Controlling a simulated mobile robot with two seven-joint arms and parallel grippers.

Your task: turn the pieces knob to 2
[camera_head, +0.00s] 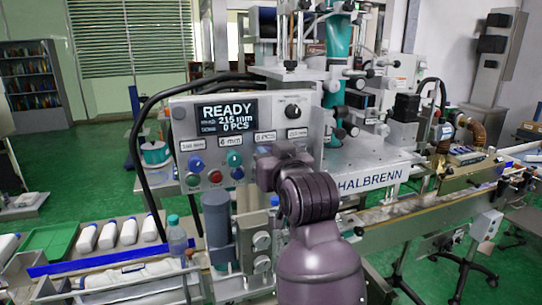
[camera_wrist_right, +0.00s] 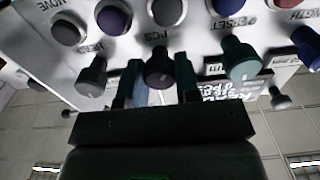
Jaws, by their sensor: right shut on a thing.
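The control panel (camera_head: 183,131) has a screen (camera_head: 228,115) reading READY, 215 mm and what looks like 0 PCS. A small PCS plate (camera_head: 265,136) sits below the screen, its digit too small to read surely. My right gripper (camera_wrist_right: 160,72) is shut on the dark pieces knob (camera_wrist_right: 158,62), one finger on each side, beside the PCS lettering. In the head view my right wrist (camera_head: 285,172) is against the panel and hides the pieces knob and the fingertips. The knob's pointer cannot be made out. My left gripper is not in view.
A teal knob (camera_wrist_right: 240,62) and a dark knob (camera_wrist_right: 92,76) stand close on either side of my fingers. A blue knob (camera_head: 196,164) and a red button (camera_head: 215,177) are on the panel's left. A bottle (camera_head: 177,237) stands below the panel.

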